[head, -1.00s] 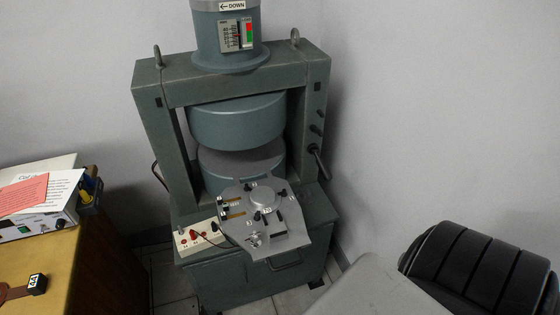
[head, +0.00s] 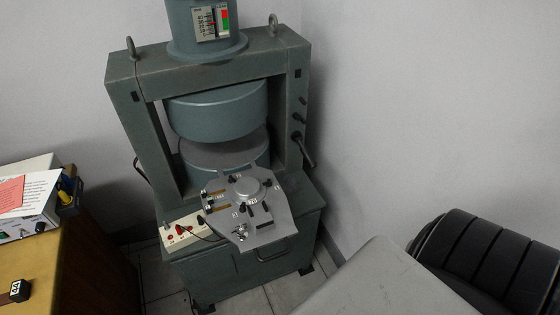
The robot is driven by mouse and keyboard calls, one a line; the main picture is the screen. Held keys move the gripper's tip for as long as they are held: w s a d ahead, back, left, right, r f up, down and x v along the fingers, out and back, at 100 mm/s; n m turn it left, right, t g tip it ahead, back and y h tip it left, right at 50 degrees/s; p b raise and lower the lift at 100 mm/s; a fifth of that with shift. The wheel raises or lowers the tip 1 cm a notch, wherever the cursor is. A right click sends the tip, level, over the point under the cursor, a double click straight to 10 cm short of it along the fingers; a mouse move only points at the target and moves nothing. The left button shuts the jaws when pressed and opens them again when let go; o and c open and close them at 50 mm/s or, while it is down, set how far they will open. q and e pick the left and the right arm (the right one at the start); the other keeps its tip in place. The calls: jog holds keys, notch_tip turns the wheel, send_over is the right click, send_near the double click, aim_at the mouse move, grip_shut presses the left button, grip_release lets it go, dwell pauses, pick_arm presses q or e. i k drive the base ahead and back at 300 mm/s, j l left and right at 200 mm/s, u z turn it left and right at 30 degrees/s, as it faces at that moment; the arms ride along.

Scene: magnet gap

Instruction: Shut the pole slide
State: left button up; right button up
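The grey-green magnet press (head: 122,90) stands against the wall in the head view. Its upper round pole (head: 218,112) hangs over the lower round pole (head: 200,160), with a gap between them. A light grey slide plate (head: 278,210) sticks out in front of the lower pole, toward me. It carries a round disc (head: 248,187), small black knobs and numbered labels. Its back edge lies close to the front of the lower pole; I cannot tell how far it reaches in. Neither of my grippers is in view.
A lever (head: 304,149) sticks out on the press's right post. A white switch box (head: 181,230) sits left of the plate. A wooden desk (head: 75,265) stands at left, a grey flat surface (head: 375,285) at lower right, and a black padded item (head: 490,255) at right.

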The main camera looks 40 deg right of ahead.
aim_at(267, 222)
jog(key=i+l+z, duration=0.15)
jog(key=z, duration=0.9)
